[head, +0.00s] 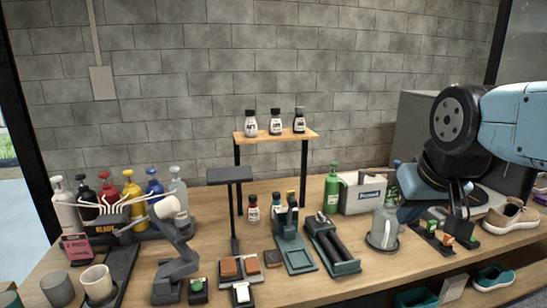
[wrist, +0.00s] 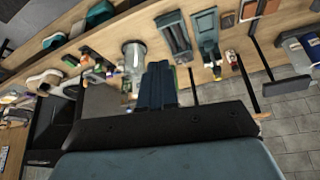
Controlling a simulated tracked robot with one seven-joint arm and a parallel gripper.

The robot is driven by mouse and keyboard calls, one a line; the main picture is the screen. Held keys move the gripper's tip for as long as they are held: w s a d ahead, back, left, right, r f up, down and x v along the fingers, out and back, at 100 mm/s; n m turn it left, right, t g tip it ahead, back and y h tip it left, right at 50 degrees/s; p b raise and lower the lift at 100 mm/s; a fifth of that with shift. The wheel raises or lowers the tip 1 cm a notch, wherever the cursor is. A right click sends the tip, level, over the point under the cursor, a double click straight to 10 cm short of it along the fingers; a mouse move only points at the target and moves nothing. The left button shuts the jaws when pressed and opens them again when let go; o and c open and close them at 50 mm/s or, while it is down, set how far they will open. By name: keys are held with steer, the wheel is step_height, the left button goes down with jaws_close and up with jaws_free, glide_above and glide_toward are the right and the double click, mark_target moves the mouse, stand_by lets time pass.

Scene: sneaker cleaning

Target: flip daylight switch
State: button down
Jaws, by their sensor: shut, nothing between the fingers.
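Two small dark boxes stand at the front edge of the bench in the head view. One has a green button (head: 197,290) and the other a white top (head: 242,294). I cannot tell which, if either, is the daylight switch. A grey desk lamp (head: 174,250) with a white head stands behind them on the left. My gripper (head: 460,205) is at the right side of the bench, pointing down, far from both boxes. In the wrist view my gripper (wrist: 160,75) shows as dark blue fingers, shut and empty. Neither box can be made out clearly there.
A glass jug (head: 383,228) stands just left of my gripper. A white carrier (head: 362,193) and a green bottle (head: 331,188) are behind it. A raised shelf (head: 275,136) holds 3 bottles. Shoes (head: 511,218) lie at the right. Bare bench shows at the front middle.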

stand_by(0.5)
steer(key=n+g, duration=0.3)
steer(key=g, duration=0.3)
glide_above(241, 288)
step_height(241, 288, down, 13)
steer(key=shift+f, duration=0.1)
step_height(241, 288, down, 14)
steer(key=shift+r, duration=0.1)
